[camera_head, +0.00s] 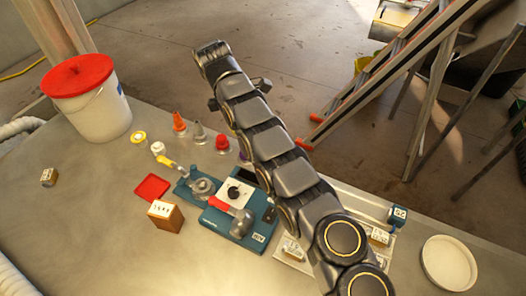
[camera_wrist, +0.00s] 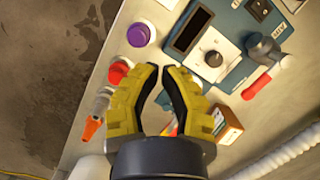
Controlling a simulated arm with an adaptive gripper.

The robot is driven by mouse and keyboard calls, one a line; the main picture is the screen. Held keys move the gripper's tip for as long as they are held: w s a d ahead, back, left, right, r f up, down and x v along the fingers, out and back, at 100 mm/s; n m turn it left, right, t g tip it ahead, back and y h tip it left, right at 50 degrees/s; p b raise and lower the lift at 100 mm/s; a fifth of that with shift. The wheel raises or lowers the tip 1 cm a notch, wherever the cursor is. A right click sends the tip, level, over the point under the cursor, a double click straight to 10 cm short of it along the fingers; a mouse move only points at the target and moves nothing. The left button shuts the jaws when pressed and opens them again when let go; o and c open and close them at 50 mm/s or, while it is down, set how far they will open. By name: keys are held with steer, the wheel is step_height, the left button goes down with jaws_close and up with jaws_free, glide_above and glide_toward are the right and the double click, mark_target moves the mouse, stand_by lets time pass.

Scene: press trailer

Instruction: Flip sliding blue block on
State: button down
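A small blue block (camera_head: 398,214) with a pale label stands at the right end of a light plate (camera_head: 391,243), right of my arm in the head view. I cannot tell whether it is the sliding block or which position it is in. Part of the plate is hidden behind my arm. A larger blue panel (camera_head: 213,218) with a dial and a red-handled lever lies left of my arm. The panel also shows in the wrist view (camera_wrist: 233,78). My gripper (camera_wrist: 162,70) is open and empty, its yellow fingers a little apart; its fingers do not show in the head view.
A white bucket with a red lid (camera_head: 78,78) stands at the table's left. Red (camera_wrist: 118,72) and purple (camera_wrist: 138,35) buttons and an orange cone (camera_wrist: 91,128) line the table edge. A wooden box (camera_head: 165,215) and round dish (camera_head: 448,263) flank the panels.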

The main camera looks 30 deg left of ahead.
stand_by(0.3)
steer(key=x, duration=1)
steer(key=shift+f, duration=0.25)
steer(key=shift+w+d+r, duration=0.15)
steer(key=shift+w+d, duration=0.1)
steer(key=shift+d, duration=0.25)
steer(key=shift+w+d+f, duration=0.1)
steer(key=shift+w+d, duration=0.2)
steer(key=shift+d, duration=0.3)
steer(key=shift+w+d+f, duration=0.15)
steer(key=shift+w+d, duration=0.2)
steer(key=shift+d, duration=0.25)
steer(key=shift+d, duration=0.1)
steer(key=d, duration=2.3)
steer(key=shift+d, duration=0.2)
